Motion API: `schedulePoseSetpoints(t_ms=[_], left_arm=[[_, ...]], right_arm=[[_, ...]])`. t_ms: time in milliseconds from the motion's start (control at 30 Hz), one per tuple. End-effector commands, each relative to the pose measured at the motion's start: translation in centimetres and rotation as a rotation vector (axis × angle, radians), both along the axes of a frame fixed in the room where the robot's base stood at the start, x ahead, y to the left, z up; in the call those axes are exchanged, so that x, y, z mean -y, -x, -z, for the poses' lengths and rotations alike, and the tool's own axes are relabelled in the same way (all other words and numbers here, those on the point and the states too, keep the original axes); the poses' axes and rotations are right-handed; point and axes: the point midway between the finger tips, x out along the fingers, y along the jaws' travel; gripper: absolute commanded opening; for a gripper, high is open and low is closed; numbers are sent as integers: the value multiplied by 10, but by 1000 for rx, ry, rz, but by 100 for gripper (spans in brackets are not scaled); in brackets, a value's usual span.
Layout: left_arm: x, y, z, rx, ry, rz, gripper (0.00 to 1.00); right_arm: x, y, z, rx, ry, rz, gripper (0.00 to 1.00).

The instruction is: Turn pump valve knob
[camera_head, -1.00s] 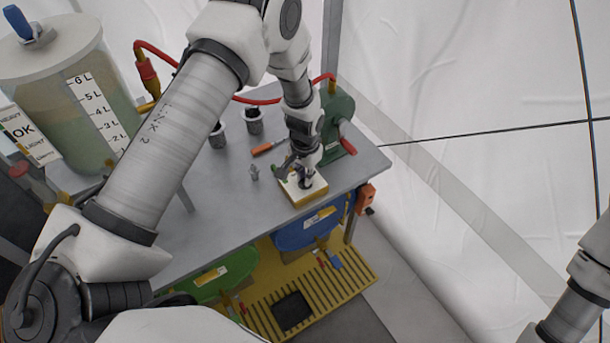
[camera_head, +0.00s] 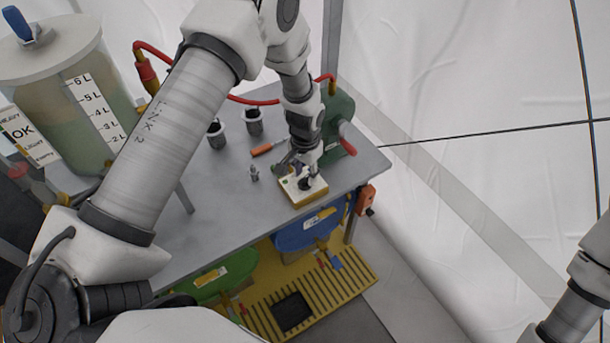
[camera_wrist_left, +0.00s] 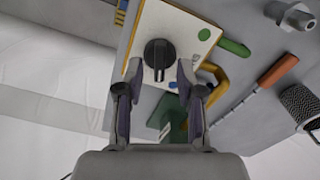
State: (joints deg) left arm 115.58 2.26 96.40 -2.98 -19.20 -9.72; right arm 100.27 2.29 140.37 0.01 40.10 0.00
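The pump valve knob (camera_wrist_left: 158,54) is a round black knob with a raised grip bar, on a white-topped box with yellow sides (camera_wrist_left: 180,22). A green dot marks the box top to the right of the knob in the left wrist view. The box also shows on the table in the head view (camera_head: 312,193). My left gripper (camera_wrist_left: 158,72) is open, its two fingers on either side of the knob's lower part; whether they touch it I cannot tell. In the head view the left gripper (camera_head: 301,177) is over the box and partly hides the knob. My right gripper is out of view.
A green pump (camera_head: 338,120) with a red handle stands behind my left wrist. An orange-handled tool (camera_head: 268,148), a metal fitting (camera_head: 254,173) and dark-topped cups (camera_head: 253,121) are on the grey table (camera_head: 220,190). A large tank (camera_head: 75,100) stands at left.

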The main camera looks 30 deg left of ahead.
Motion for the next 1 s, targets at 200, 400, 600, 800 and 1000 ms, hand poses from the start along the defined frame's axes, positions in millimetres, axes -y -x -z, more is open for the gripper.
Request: schedulePoseSetpoints(t_ms=[200,400,600,800,1000], left_arm=[[0,-1,-57,4,0,0,38],[0,0,-95,0,0,0,38],[0,0,-103,-2,1,0,38],[0,0,-103,-2,1,0,38],[0,1,-101,-7,0,0,38]], right_arm=[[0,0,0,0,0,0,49],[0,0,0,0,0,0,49],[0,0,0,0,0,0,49],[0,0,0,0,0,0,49],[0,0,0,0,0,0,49]])
